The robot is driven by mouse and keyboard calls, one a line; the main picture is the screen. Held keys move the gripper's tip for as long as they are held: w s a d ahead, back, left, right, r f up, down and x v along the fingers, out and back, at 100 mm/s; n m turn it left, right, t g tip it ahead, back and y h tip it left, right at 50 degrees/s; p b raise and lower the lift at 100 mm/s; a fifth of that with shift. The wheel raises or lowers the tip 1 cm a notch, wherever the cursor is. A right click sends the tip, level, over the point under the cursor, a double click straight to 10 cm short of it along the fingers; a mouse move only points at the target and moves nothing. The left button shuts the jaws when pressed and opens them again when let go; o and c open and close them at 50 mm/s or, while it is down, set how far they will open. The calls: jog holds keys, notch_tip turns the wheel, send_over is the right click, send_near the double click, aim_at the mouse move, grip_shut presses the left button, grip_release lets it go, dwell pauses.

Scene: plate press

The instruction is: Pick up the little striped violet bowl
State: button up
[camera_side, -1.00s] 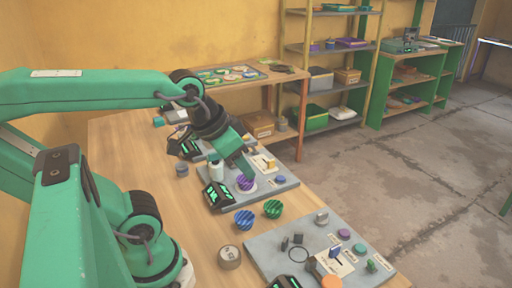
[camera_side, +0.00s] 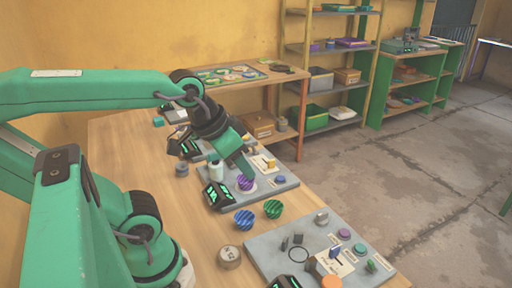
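The little striped violet bowl (camera_side: 245,183) is on the grey plate (camera_side: 280,187) in the middle of the bench. My gripper (camera_side: 247,172) points down at it from above, with its tip at or just over the bowl. Whether the fingers touch the bowl, and whether they are open or shut, is too small to tell. A striped blue bowl (camera_side: 244,220) and a striped green bowl (camera_side: 272,208) sit on the wood in front of the plate.
A white bottle (camera_side: 216,169) and a black device with green lights (camera_side: 217,195) stand close left of the violet bowl. A second grey plate (camera_side: 265,255) with several small parts lies in front. Bare wood (camera_side: 195,215) is free to the left.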

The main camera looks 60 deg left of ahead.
jog(key=shift+o, duration=0.2)
jog(key=o, duration=0.8)
jog(key=shift+c, duration=0.2)
jog(key=shift+w+a, duration=0.1)
jog(key=w+a+f+n+g, duration=0.25)
jog(key=w+a+f, duration=0.25)
jog(key=w+a, duration=0.35)
jog(key=shift+w+a+f+n+g, duration=0.4)
jog(key=shift+a+f+g, duration=0.1)
jog(key=shift+a+f, duration=1.5)
jog(key=shift+w+a+f+n+g, duration=0.35)
jog(key=shift+a+f+g, duration=0.2)
jog(key=shift+a+f, duration=1.45)
jog(key=shift+w+a+f+n+g, duration=0.3)
jog(key=shift+w+a+f+g, duration=0.2)
jog(key=shift+a+f, duration=1.45)
jog(key=shift+d+f, duration=0.1)
jog(key=shift+f, duration=0.05)
